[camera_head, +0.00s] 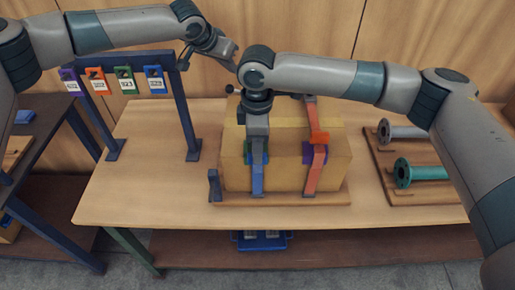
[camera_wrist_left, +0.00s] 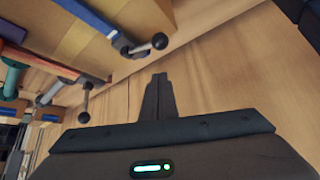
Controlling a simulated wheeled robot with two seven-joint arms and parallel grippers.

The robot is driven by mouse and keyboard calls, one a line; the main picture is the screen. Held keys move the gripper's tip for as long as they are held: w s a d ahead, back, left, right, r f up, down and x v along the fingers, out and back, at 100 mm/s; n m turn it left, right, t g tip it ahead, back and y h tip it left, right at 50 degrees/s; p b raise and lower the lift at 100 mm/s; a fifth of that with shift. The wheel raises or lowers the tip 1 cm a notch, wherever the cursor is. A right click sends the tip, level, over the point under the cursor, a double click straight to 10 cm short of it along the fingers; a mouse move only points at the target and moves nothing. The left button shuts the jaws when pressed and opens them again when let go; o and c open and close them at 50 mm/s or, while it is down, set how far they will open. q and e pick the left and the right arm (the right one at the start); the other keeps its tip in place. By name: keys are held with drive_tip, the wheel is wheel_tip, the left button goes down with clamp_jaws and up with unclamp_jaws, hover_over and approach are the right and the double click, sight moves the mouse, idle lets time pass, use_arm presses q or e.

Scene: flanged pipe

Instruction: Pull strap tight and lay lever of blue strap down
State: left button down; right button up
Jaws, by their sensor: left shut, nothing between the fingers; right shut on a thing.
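The blue strap (camera_head: 258,180) runs down the front of a cardboard box (camera_head: 285,170). My right gripper (camera_head: 257,136) comes down over the box's top front and is shut on the blue strap; the gripped part is mostly hidden. In the left wrist view, the blue strap (camera_wrist_left: 88,14) crosses the box and ends near a lever with a black ball knob (camera_wrist_left: 158,41). The lever sticks out past the box; a dark knob (camera_head: 229,88) shows behind the box. My left gripper (camera_head: 237,68) is shut and empty behind and above the box; its fingers (camera_wrist_left: 160,78) point toward the table.
An orange-red strap (camera_head: 315,170) lies right of the blue one. Another ball-ended lever (camera_wrist_left: 84,116) shows in the wrist view. The box sits on a wooden board (camera_head: 280,199). A blue rack with coloured tags (camera_head: 125,85) stands left; flanged pipes (camera_head: 420,172) lie right. The table's left front is clear.

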sight(231, 86)
use_arm(q)
drive_tip(key=shift+r, duration=1)
use_arm(e)
drive_tip(key=o, duration=0.6)
drive_tip(key=shift+s, duration=0.1)
drive_tip(key=shift+c, duration=0.2)
drive_tip(key=shift+o, duration=1.1)
use_arm(q)
drive_tip(key=shift+s+r, duration=0.1)
drive_tip(key=shift+s, duration=0.1)
use_arm(e)
drive_tip(key=shift+s+r, duration=0.1)
use_arm(q)
drive_tip(key=shift+w, duration=0.1)
